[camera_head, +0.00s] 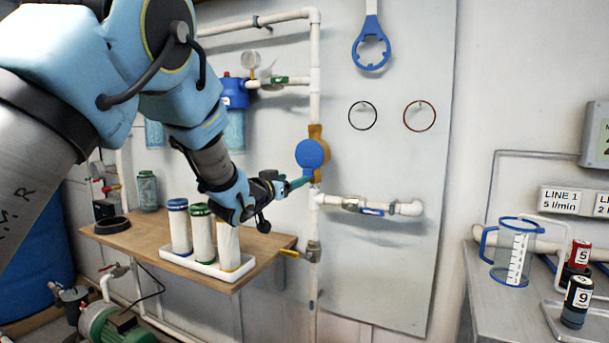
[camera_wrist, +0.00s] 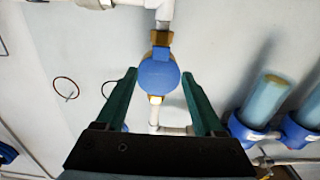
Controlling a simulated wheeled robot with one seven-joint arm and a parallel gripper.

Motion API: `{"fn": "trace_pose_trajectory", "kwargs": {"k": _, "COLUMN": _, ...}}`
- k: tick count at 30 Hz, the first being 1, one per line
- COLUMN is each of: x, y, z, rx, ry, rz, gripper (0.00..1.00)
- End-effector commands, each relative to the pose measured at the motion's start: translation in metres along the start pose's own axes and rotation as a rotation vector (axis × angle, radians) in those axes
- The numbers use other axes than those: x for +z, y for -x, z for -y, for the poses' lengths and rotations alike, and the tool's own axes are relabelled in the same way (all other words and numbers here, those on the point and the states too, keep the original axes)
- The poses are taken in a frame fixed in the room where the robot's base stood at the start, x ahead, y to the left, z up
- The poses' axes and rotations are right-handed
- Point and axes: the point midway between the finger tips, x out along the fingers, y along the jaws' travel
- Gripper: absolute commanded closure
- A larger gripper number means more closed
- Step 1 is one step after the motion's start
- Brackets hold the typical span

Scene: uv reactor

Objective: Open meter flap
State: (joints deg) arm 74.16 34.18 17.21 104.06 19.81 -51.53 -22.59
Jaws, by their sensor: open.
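The water meter's round blue flap (camera_head: 311,153) is shut over its face, on a brass body in the vertical white pipe. In the wrist view the meter flap (camera_wrist: 158,76) lies ahead, between the lines of my two green fingers. My gripper (camera_head: 300,182) is just below and left of the meter in the head view. In the wrist view my gripper (camera_wrist: 160,85) is open and empty, with a finger on either side of the blue flap. I cannot tell whether a fingertip touches it.
A white pipe with a blue-handled valve (camera_head: 370,210) runs right below the meter. A wooden shelf (camera_head: 140,242) holds a white tray (camera_head: 205,266) with several filter cartridges below my arm. A blue wrench (camera_head: 371,52) hangs above right. The panel right of the meter is mostly clear.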

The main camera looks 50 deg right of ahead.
Motion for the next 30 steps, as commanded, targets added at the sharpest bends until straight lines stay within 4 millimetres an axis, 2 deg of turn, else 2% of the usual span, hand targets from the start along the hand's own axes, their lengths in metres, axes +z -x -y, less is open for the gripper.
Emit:
{"fn": "trace_pose_trajectory", "kwargs": {"k": 6, "x": -0.001, "y": -0.043, "z": 0.000, "rx": 0.001, "ry": -0.003, "rz": 0.002, "gripper": 0.30}}
{"fn": "trace_pose_trajectory", "kwargs": {"k": 13, "x": -0.001, "y": -0.075, "z": 0.001, "rx": -0.001, "ry": -0.002, "rz": 0.002, "gripper": 0.30}}
{"fn": "trace_pose_trajectory", "kwargs": {"k": 18, "x": 0.000, "y": -0.085, "z": 0.001, "rx": -0.001, "ry": 0.000, "rz": 0.001, "gripper": 0.30}}
{"fn": "trace_pose_trajectory", "kwargs": {"k": 26, "x": 0.001, "y": -0.086, "z": 0.001, "rx": -0.002, "ry": 0.000, "rz": 0.002, "gripper": 0.30}}
{"fn": "trace_pose_trajectory", "kwargs": {"k": 30, "x": 0.001, "y": -0.086, "z": 0.001, "rx": -0.002, "ry": 0.000, "rz": 0.002, "gripper": 0.42}}
